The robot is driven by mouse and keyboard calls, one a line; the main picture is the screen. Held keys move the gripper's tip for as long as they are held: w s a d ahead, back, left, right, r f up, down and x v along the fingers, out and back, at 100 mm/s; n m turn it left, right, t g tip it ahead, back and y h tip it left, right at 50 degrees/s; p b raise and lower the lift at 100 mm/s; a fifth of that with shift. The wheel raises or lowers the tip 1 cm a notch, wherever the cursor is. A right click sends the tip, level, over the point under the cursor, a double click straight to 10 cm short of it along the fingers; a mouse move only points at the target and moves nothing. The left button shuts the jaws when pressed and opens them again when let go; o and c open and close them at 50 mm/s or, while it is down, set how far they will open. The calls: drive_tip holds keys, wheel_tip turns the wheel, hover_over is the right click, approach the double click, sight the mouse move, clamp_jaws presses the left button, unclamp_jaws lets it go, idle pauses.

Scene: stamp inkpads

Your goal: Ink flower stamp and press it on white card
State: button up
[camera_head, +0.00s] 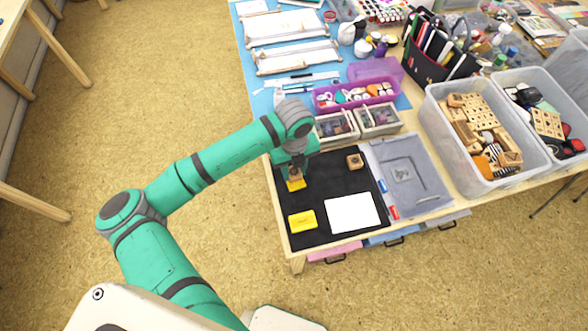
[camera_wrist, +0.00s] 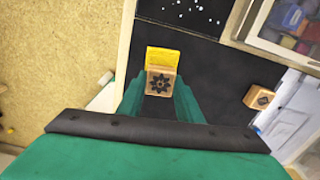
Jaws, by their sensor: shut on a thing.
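My gripper (camera_head: 296,174) is shut on the wooden flower stamp (camera_wrist: 161,82), a small block with a dark flower picture on its visible face. One finger is on each side of it in the wrist view. A yellow pad (camera_head: 296,185) lies on the black mat just under the stamp; in the wrist view its yellow surface (camera_wrist: 163,59) shows beyond the block. I cannot tell whether stamp and pad touch. A second yellow pad or case (camera_head: 302,221) lies nearer the front. The blank white card (camera_head: 352,213) lies to its right.
Another wooden stamp (camera_head: 354,161) stands on the black mat (camera_head: 331,178), right of my gripper. A grey-lidded case (camera_head: 405,172) borders the mat on the right. Small divided boxes (camera_head: 378,120) stand behind it. The mat between gripper and card is clear.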

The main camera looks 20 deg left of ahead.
sight(294, 172)
drive_tip(key=shift+f, duration=0.5)
idle(1.2)
drive_tip(key=shift+r, duration=0.75)
drive_tip(key=shift+r, duration=2.65)
drive_tip(key=o, duration=0.4)
drive_tip(key=shift+c, duration=0.2)
drive_tip(key=c, duration=0.4)
drive_tip(key=shift+o, duration=0.2)
